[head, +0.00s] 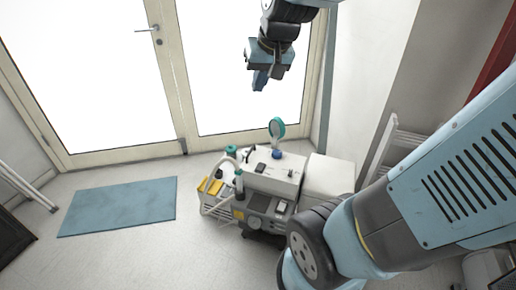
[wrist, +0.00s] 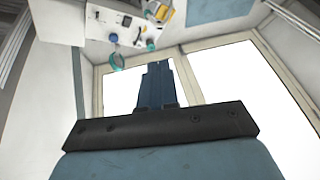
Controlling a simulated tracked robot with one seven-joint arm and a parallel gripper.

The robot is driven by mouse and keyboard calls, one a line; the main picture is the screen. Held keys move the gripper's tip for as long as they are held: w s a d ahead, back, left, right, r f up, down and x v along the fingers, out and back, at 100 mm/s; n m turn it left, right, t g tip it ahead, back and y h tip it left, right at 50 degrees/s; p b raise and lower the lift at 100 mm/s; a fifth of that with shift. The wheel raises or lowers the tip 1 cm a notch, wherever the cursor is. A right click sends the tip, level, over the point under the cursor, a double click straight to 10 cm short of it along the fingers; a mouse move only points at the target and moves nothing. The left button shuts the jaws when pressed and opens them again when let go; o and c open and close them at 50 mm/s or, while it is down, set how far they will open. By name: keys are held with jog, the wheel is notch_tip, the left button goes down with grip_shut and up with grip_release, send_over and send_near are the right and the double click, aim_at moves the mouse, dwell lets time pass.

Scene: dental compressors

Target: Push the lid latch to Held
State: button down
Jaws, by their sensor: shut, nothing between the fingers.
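A white dental compressor unit (head: 274,178) stands on the floor below and ahead of my gripper. Its top panel carries small dark controls and a teal round piece on a stalk (head: 277,128). The lid latch cannot be told apart from the other small parts at this size. My gripper (head: 260,80) is high above the unit, in front of the glass doors, with its blue fingers shut and empty. In the wrist view the shut fingers (wrist: 155,85) point toward the doors, and the unit (wrist: 105,22) shows upside down at the top, well apart from them.
A white box (head: 327,177) adjoins the unit's right side. Yellow items (head: 211,186) sit at its left. A blue mat (head: 118,206) lies on the open floor to the left. Glass doors (head: 245,65) close off the back, and a white ladder-like frame (head: 392,150) stands at the right wall.

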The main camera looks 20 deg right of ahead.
jog(key=s+r+n+h, duration=0.1)
jog(key=s+r, duration=0.1)
jog(key=s, duration=0.9)
jog(key=shift+d+r+t, duration=0.2)
jog(key=shift+r+t, duration=0.05)
jog(key=shift+t, duration=0.05)
